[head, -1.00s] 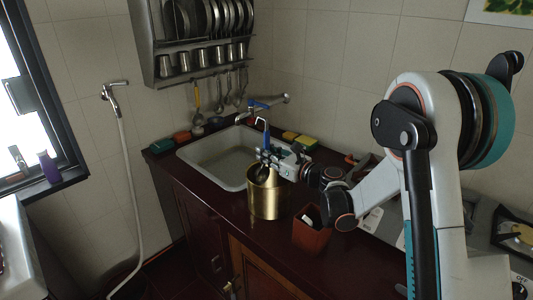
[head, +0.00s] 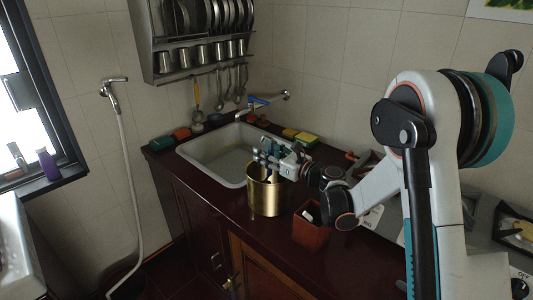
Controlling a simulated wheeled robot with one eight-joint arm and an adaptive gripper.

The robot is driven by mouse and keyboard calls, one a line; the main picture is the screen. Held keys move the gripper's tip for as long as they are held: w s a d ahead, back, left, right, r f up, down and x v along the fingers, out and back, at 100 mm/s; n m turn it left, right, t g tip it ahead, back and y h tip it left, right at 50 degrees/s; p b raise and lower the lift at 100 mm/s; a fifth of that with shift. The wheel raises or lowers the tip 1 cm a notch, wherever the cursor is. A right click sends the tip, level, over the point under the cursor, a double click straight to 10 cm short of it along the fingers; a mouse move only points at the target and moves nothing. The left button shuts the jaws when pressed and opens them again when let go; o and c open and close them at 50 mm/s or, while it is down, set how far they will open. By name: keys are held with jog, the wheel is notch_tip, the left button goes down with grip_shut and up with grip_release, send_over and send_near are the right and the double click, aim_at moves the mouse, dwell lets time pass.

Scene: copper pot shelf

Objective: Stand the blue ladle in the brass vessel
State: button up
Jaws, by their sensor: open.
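The brass vessel (head: 267,198) stands upright on the dark red counter, just in front of the sink. My gripper (head: 266,157) is open over the vessel's mouth, its fingers pointing left. The blue ladle (head: 268,174) is hard to make out; a small bluish part seems to show at the vessel's mouth, below the fingers. The rest of it is hidden by the vessel wall and my gripper, so its lean cannot be told.
A red-brown box (head: 311,232) stands right of the vessel. The sink (head: 190,152) lies behind, with a blue-handled tap (head: 258,101) at its back. Sponges (head: 299,136) lie behind my gripper. The counter's front edge is close to the vessel.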

jog(key=v, duration=1.2)
jog(key=shift+w, duration=0.1)
dwell(0.4)
